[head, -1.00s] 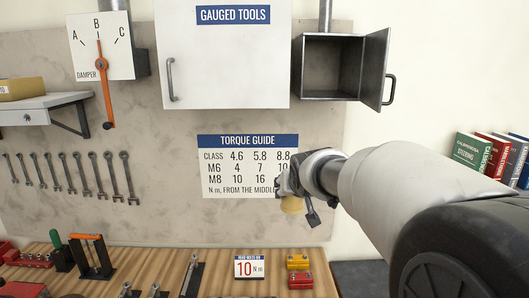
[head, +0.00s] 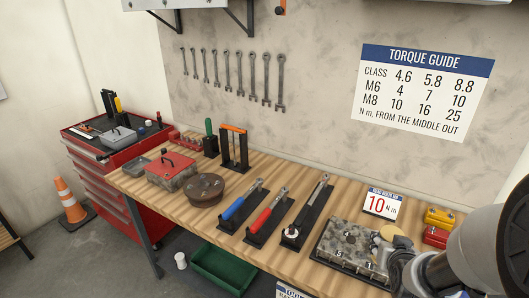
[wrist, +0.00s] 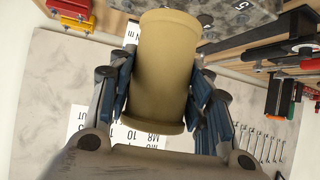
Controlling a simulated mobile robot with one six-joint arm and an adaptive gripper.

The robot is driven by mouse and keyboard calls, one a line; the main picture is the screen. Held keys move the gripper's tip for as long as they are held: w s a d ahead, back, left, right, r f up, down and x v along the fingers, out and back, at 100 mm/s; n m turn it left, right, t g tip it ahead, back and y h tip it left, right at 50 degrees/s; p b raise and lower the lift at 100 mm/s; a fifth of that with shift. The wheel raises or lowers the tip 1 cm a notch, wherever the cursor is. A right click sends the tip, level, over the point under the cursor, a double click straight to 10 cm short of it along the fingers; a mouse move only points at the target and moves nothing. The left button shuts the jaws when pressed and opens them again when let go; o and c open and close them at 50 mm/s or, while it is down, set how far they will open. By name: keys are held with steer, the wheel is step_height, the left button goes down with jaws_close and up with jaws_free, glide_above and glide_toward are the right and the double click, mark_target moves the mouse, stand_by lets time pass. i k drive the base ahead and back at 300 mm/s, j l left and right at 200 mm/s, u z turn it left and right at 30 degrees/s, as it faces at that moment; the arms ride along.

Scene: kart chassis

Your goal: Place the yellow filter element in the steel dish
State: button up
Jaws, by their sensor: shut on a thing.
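The yellow filter element is a dull yellow cylinder (wrist: 163,70), held between the two blue-padded fingers of my gripper (wrist: 160,95) in the wrist view. In the head view a small yellowish part of it (head: 391,232) shows beside my gripper (head: 400,258) at the lower right, over or in front of the bench's right part. I cannot clearly pick out the steel dish.
The wooden bench (head: 180,225) holds a red-lidded box (head: 171,170), several torque wrenches (head: 268,217) in black stands, and a grey block (head: 345,247) near my gripper. Yellow (head: 439,217) and red blocks stand behind. A red tool cart (head: 100,170) is at left.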

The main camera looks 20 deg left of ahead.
mark_target(139, 168)
steer(key=i+j, duration=0.1)
steer(key=j, duration=0.4)
steer(key=j+u, duration=0.1)
steer(key=j, duration=0.4)
steer(key=i+j, duration=0.15)
steer(key=j, duration=0.35)
steer(key=i+j, duration=0.1)
steer(key=j, duration=0.4)
steer(key=i+j+u, duration=0.1)
steer(key=j, duration=0.4)
steer(key=i+j, duration=0.15)
steer(key=j, duration=0.35)
steer(key=i+j, duration=0.1)
steer(key=j, duration=0.4)
steer(key=i+j+u, duration=0.1)
steer(key=j, duration=0.4)
